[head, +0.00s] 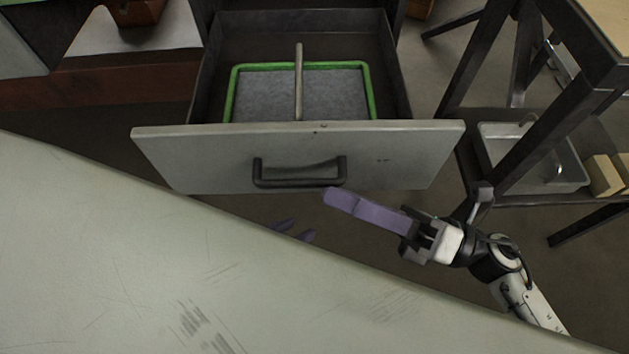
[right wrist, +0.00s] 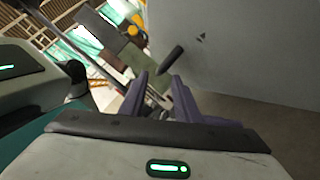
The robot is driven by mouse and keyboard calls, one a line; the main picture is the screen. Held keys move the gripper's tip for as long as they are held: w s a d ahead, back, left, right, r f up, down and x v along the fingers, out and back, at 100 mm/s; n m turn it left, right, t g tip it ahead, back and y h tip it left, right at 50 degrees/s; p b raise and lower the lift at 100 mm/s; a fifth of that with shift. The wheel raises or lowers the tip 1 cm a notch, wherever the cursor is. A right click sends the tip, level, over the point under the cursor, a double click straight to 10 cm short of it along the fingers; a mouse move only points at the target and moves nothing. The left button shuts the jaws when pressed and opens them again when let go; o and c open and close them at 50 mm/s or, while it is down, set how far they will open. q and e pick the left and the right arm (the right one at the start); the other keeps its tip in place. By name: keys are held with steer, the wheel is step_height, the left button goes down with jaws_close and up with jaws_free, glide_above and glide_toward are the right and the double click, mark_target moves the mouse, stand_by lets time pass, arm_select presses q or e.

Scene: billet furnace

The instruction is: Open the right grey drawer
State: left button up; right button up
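The grey drawer (head: 220,157) stands pulled far out in the head view, its inside showing. Its dark bar handle (head: 300,181) is on the front panel. My right gripper (head: 332,197) has purple fingers, tips just below the handle's right end. The right wrist view shows its two fingers (right wrist: 160,92) apart, with the handle's dark end (right wrist: 171,60) showing beyond and between the tips; contact cannot be seen. My left gripper (head: 295,231) shows only two purple fingertips, apart, below the drawer front; the rest is hidden behind the pale surface in front.
A green-rimmed tray (head: 372,92) with grey contents and an upright rod (head: 299,80) are in or over the drawer. A pale, scratched surface (head: 110,250) fills the lower left. A dark-legged table (head: 495,60) and a metal bin (head: 540,180) stand at right.

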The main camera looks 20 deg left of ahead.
steer(key=v, duration=0.3)
steer(key=shift+d+f, duration=0.1)
steer(key=shift+d, duration=0.3)
